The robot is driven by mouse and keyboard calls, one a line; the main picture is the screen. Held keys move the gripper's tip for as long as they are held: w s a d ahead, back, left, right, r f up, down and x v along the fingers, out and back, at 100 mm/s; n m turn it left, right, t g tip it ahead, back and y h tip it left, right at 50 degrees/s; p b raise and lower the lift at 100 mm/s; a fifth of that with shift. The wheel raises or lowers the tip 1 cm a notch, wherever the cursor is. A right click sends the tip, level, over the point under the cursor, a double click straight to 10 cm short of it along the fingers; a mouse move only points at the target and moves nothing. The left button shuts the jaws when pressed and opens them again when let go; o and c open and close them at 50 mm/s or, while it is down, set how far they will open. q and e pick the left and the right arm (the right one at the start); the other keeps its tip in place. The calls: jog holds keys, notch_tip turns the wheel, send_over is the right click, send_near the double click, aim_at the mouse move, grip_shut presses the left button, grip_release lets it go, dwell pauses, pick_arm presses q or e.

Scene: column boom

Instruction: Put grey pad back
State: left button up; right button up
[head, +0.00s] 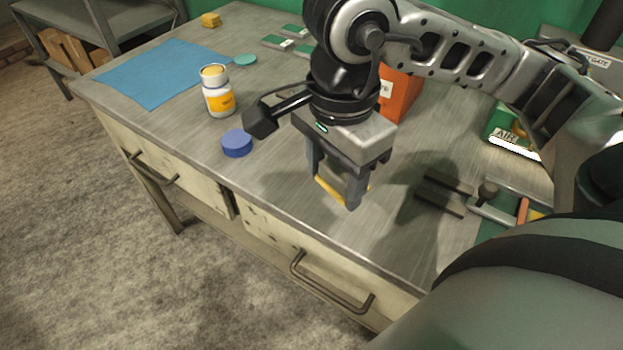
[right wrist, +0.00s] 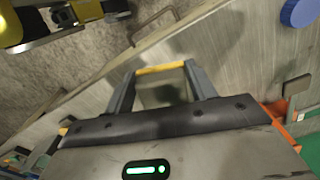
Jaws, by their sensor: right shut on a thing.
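My right gripper (head: 337,192) is above the front part of the metal table, pointing down. Its two fingers are shut on the grey pad (right wrist: 160,95), which has a yellow edge strip. In the head view the strip (head: 328,191) shows low between the fingers, and the rest of the pad is mostly hidden. The right wrist view also shows my right gripper (right wrist: 157,80) with the pad between its fingers. My left gripper cannot be made out in either view.
A blue lid (head: 236,143) and white bottle (head: 218,92) stand left of the gripper, near a blue mat (head: 160,73). An orange box (head: 398,97) is behind. Dark bars (head: 440,196) lie to the right. The table's front edge has drawers with handles (head: 333,293).

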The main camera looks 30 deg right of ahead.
jog(key=shift+s+d+m, duration=0.1)
jog(key=shift+m, duration=0.3)
jog(key=shift+w+d+f, duration=0.1)
jog(key=shift+w+f, duration=0.1)
jog(key=shift+w, duration=0.1)
jog(key=w+d+f+p, duration=0.2)
jog(key=w+f, duration=0.1)
jog(key=w, duration=0.5)
send_over(304, 181)
jog(key=f, duration=0.5)
jog(key=shift+s+f, duration=0.25)
jog(key=shift+s, duration=0.15)
jog(key=shift+w+f+p, duration=0.3)
jog(key=shift+w+f, duration=0.05)
jog(key=shift+f, duration=0.1)
notch_tip(304, 181, down, 3)
jog(key=shift+w+d+f, duration=0.1)
pick_arm(q)
jog(key=shift+w+a+r, duration=0.15)
jog(key=shift+a+r, duration=0.1)
jog(key=shift+r, duration=0.35)
